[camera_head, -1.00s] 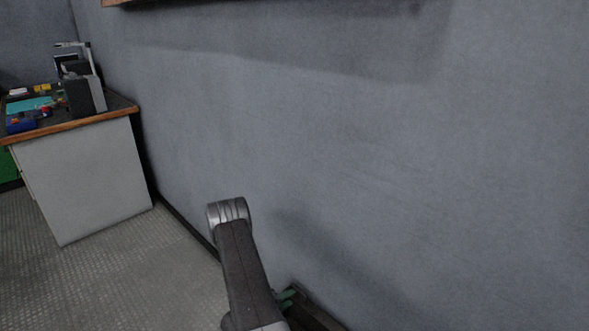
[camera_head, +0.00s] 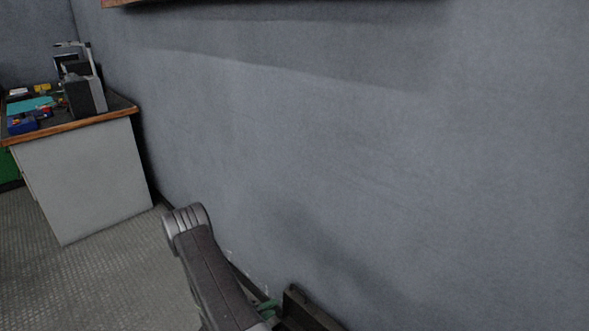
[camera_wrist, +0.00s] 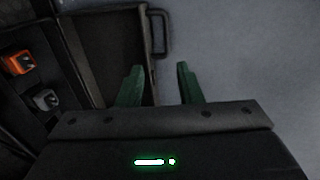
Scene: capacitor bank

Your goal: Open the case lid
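In the wrist view, my gripper (camera_wrist: 160,82) shows two green fingers with a clear gap between them, open and holding nothing visible. Beyond the left finger is a dark panel with a raised rim, seemingly the case lid (camera_wrist: 108,55), with a loop handle (camera_wrist: 158,33) on its right edge. The handle lies beyond the gap between the fingers; contact cannot be told. To the left is the dark case (camera_wrist: 30,100) with an orange and a grey fitting. In the head view, a dark edge (camera_head: 306,308), seemingly of the lid, shows beside a green finger (camera_head: 268,304).
A plain grey wall (camera_head: 380,160) fills the right of the head view, close behind the dark edge. A workbench (camera_head: 85,175) with tools and a device stands at the left. The patterned floor (camera_head: 110,270) before it is clear.

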